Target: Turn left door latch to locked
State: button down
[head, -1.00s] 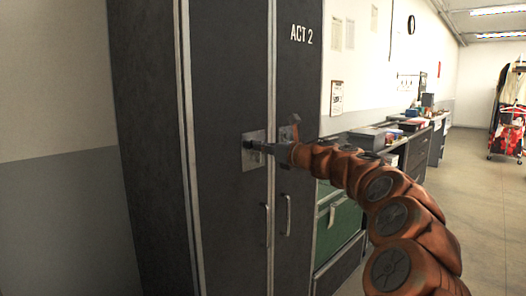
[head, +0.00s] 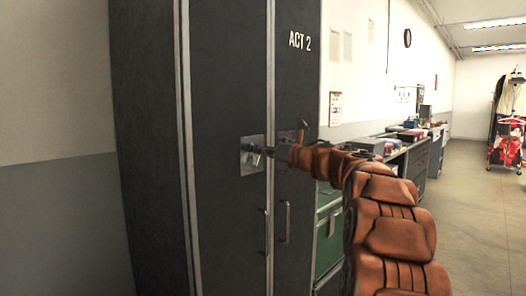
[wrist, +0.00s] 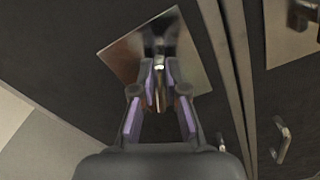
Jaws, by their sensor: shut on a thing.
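The left door (head: 225,215) of a dark cabinet is closed, with a square metal plate (head: 247,164) near its inner edge. The left door latch (wrist: 159,92) is a small shiny lever on that plate. In the wrist view the plate (wrist: 118,53) looks tilted, and the lever points toward my palm. My gripper (head: 262,151) reaches in from the right across the right door and is at the latch. In the wrist view my gripper (wrist: 160,84) has its purple-padded fingers shut on the lever. The fingers partly hide the latch in the head view.
The right door (head: 297,85), marked ACT 2, has its own latch plate (wrist: 290,30), mostly behind my gripper in the head view. Upright pull handles (head: 285,222) hang below.

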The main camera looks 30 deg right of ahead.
jog(key=shift+w+d+f+m+p, duration=0.1)
jog(key=shift+f+m+p, duration=0.15)
jog(key=shift+m+p, duration=1.85)
jog(key=shift+d+f+m+p, duration=0.15)
jog(key=shift+f+m+p, duration=0.1)
jog(key=shift+m+p, duration=1.9)
jog(key=shift+w+d+f+m+p, duration=0.1)
jog(key=shift+f+m+p, duration=0.15)
jog(key=shift+m+p, duration=1.85)
jog(key=c, duration=1.2)
grip_release()
jog(key=shift+f, duration=0.1)
jog(key=shift+s+d, duration=0.1)
